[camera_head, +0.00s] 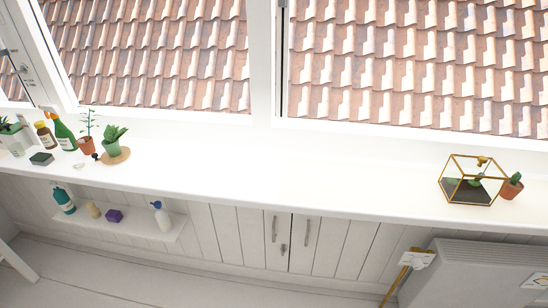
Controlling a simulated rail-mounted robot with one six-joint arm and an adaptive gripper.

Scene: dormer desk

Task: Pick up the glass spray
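A green bottle (63,134) with a pale label and an orange-red top stands upright on the white sill at the far left. On the low shelf below the sill stand a teal bottle (64,201) with a white label and a white bottle (161,216) with a dark top that looks like a pump or spray head. No label is readable, so I cannot tell for sure which bottle is the glass spray. My gripper is not in view.
Near the green bottle are a brown jar (45,134), potted plants (114,141) and a dark green box (41,159). A beige bottle (93,210) and purple block (114,216) share the low shelf. A terrarium (472,181) stands right. The sill's middle is clear.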

